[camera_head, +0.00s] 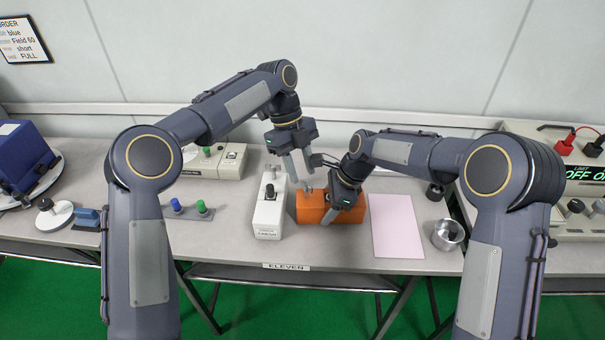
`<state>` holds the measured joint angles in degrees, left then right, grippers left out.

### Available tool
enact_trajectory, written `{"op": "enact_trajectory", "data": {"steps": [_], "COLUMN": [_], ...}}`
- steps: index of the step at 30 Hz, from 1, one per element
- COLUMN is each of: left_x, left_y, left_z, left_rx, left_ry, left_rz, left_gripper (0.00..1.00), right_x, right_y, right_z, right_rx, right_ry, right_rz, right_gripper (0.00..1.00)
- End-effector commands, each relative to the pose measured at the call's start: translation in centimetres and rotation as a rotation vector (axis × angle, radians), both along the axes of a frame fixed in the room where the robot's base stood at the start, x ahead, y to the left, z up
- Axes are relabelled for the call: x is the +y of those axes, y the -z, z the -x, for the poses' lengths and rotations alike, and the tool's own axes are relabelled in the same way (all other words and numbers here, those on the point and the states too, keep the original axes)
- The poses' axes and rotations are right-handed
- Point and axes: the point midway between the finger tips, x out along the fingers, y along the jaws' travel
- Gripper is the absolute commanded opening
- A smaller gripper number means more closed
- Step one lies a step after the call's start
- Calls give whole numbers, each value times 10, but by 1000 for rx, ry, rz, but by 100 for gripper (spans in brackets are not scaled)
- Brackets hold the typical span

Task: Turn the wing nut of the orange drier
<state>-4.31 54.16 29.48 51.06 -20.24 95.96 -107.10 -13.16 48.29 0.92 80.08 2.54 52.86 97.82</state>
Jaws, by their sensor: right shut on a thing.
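The orange drier (312,212) is a box on the table in front of me, just right of a white tester (269,214). A small grey wing nut (308,188) shows on its top, partly hard to make out. My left gripper (301,177) points down just above the wing nut, its two pale fingers slightly apart with nothing seen between them. My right gripper (328,215) reaches in from the right and is shut on the orange drier. Its wrist hides the drier's right part.
A pink sheet (397,226) and a metal cup (447,235) lie to the right. A beige instrument (228,163) stands behind left, with a grey block with blue and green knobs (187,211) before it. The table's front edge is close, with a label reading ELEVEN (286,267).

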Motion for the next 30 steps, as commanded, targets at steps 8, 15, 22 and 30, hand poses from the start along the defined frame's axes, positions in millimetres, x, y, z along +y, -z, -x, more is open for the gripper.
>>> {"op": "enact_trajectory", "data": {"steps": [8,15,22,30], "left_x": [11,14,14,41], "left_y": [-40,-49,-49,-31], "left_z": [-13,-15,-15,-44], "left_rx": [-3,1,-2,-177], "left_ry": [-1,1,-4,-339], "left_rz": [1,0,-2,-153], "left_gripper": [34,34,44,58], "right_x": [0,0,0,0], "right_y": [0,0,0,0], "right_z": [0,0,0,0], "right_rx": [0,0,0,-1], "right_ry": [0,0,-1,-1], "right_rz": [0,-1,-1,-1], "right_gripper": [36,36,36,36]}}
